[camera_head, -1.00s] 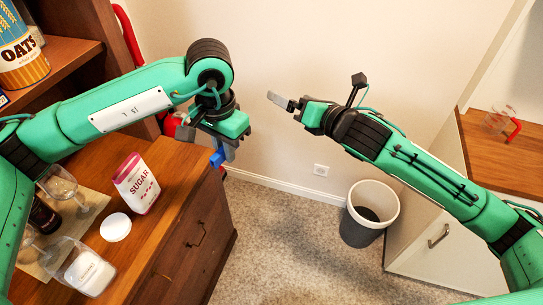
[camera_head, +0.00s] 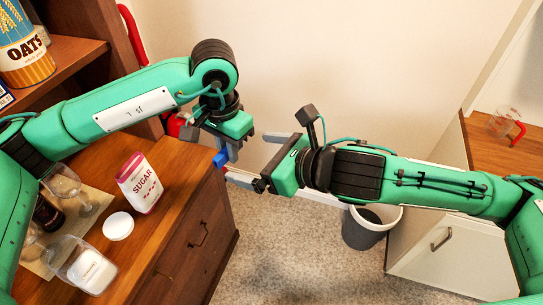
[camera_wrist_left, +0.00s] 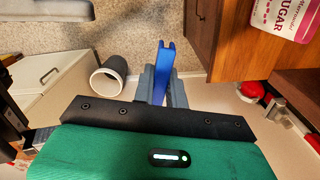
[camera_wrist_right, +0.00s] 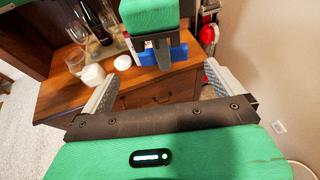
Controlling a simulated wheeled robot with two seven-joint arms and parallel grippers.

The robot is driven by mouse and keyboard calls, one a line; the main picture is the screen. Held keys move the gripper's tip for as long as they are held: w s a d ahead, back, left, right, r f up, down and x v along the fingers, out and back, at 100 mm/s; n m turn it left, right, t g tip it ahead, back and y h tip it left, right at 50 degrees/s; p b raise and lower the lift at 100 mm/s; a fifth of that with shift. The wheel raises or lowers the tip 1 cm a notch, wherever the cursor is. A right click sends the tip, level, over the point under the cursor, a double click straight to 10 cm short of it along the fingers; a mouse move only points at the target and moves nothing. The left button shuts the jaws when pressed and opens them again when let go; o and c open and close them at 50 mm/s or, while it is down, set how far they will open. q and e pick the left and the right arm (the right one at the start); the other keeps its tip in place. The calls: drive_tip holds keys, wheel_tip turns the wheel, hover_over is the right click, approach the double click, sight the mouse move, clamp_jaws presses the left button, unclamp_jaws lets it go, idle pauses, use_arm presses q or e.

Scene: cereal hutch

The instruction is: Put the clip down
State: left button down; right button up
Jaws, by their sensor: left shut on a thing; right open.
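The blue clip (camera_head: 220,158) is in my left gripper (camera_head: 230,150), above the front right edge of the wooden counter. In the left wrist view the clip (camera_wrist_left: 164,72) stands upright between two shut grey fingers. My right gripper (camera_head: 256,160) is open and empty, and its fingers point left toward the clip. In the right wrist view the clip (camera_wrist_right: 178,53) shows just ahead of the open fingers, partly hidden by my left gripper. I cannot tell whether a right finger touches it.
An oats canister (camera_head: 24,50) stands on the shelf. A bin (camera_head: 365,228) is on the floor.

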sight(221, 158)
drive_tip(key=x, duration=0.8)
drive_tip(key=shift+f, duration=0.1)
drive_tip(key=shift+c, duration=0.2)
drive_tip(key=c, duration=1)
use_arm(q)
drive_tip(key=c, duration=1.4)
unclamp_jaws()
drive_tip(key=shift+o, duration=0.3)
drive_tip(key=shift+r, duration=0.1)
